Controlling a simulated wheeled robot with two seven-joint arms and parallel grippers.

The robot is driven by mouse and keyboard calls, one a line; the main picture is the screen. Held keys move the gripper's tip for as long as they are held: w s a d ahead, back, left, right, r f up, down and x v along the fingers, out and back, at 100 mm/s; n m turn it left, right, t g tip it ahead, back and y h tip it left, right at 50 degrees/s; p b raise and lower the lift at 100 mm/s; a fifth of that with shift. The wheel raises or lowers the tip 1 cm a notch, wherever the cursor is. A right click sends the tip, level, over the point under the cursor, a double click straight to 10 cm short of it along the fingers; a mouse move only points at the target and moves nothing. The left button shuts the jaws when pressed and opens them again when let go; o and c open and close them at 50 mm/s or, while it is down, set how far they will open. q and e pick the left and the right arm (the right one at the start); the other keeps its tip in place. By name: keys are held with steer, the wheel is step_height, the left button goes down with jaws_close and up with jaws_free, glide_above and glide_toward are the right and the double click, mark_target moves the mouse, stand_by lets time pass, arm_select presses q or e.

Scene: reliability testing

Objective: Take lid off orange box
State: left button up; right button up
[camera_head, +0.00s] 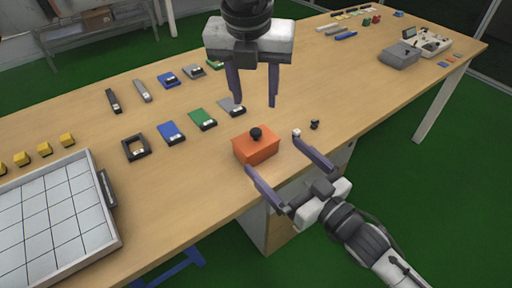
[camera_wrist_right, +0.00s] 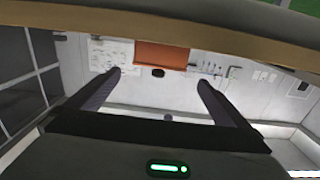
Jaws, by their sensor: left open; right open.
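The orange box (camera_head: 256,151) stands on the wooden table near its front edge, its lid on top with a round black knob (camera_head: 255,133). In the right wrist view the orange box (camera_wrist_right: 160,54) appears upside down under the table edge, with the dark knob (camera_wrist_right: 158,73) between the finger lines. My left gripper (camera_head: 253,108) is open and empty, pointing down above and behind the box. My right gripper (camera_head: 273,152) is open and empty at the front right, its fingers reaching toward the box; the wrist view shows both fingers (camera_wrist_right: 159,76) apart. I cannot tell their exact distance from the box.
Blue (camera_head: 172,133), green (camera_head: 203,119) and grey blocks lie behind left. A white gridded tray (camera_head: 112,238) and yellow blocks (camera_head: 45,149) are at the left. A grey device (camera_head: 398,56) stands far right.

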mark_target(253, 138)
steer(key=shift+w+f+b, duration=0.2)
steer(key=shift+f+b, duration=0.3)
steer(key=shift+f, duration=0.55)
steer(key=shift+w+a+r, duration=0.1)
steer(key=shift+w+a, duration=0.1)
steer(key=x, duration=0.9)
steer(key=shift+w+a, duration=0.2)
steer(key=shift+w, duration=0.05)
arm_select(q)
steer(key=shift+x, duration=0.85)
steer(key=shift+a, duration=0.2)
